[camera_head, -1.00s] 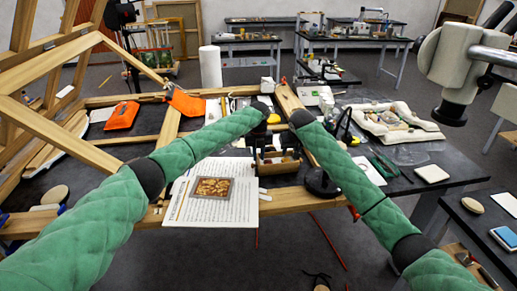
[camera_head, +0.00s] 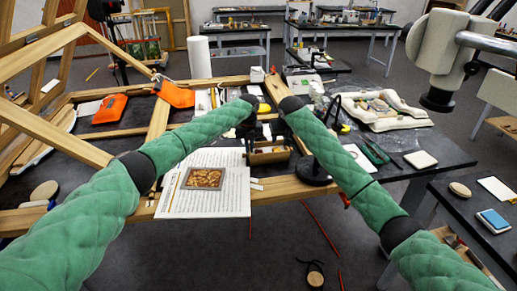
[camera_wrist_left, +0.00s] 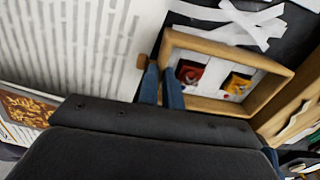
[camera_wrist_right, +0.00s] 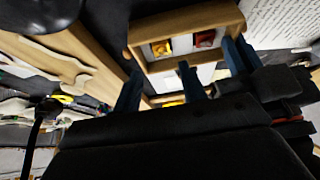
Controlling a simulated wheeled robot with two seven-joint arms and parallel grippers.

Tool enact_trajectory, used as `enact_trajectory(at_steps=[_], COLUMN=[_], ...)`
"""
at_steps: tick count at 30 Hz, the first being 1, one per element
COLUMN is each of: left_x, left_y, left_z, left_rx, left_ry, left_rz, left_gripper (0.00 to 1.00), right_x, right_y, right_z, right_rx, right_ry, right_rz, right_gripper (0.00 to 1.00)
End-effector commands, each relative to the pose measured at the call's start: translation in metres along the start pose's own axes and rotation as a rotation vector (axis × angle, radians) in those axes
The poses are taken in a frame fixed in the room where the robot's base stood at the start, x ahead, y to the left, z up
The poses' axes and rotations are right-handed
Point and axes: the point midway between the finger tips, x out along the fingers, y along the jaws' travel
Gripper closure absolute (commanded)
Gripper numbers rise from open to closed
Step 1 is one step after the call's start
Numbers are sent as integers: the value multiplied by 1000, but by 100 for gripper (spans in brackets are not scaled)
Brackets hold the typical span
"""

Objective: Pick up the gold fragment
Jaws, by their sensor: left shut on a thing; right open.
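A small wooden tray (camera_head: 268,157) stands at the front of the dark table. In the left wrist view, a red piece (camera_wrist_left: 190,72) and a yellow-gold piece (camera_wrist_left: 237,84) lie in it. The right wrist view shows the same gold piece (camera_wrist_right: 161,47); I cannot tell if it is the gold fragment. My left gripper (camera_wrist_left: 162,86) is shut at the tray's side wall, close to a small wooden knob (camera_wrist_left: 142,62); what it grips is partly hidden. My right gripper (camera_wrist_right: 158,88) is open over the tray's near side. Another yellow patch (camera_wrist_right: 172,104) shows between its fingers.
Left of the tray lies a printed sheet (camera_head: 222,158) with a gold-patterned picture (camera_head: 203,178). A wooden frame bar (camera_head: 278,190) runs along the front. A round black base (camera_head: 314,171) stands close right.

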Motion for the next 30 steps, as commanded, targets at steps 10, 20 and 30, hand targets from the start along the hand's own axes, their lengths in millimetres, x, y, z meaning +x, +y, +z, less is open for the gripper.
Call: enact_trajectory(at_steps=[10, 20, 30], left_x=[0, 0, 0], left_y=[0, 0, 0], left_z=[0, 0, 0], left_rx=[0, 0, 0], left_ry=[0, 0, 0], left_rz=[0, 0, 0], left_gripper=[100, 100, 100], right_x=[-15, -14, 31], right_y=[2, -2, -2], right_z=[-43, -48, -32], right_rx=[7, -2, -3], right_ry=[-243, -358, -357], right_rz=[8, -5, -4], right_gripper=[58, 58, 58])
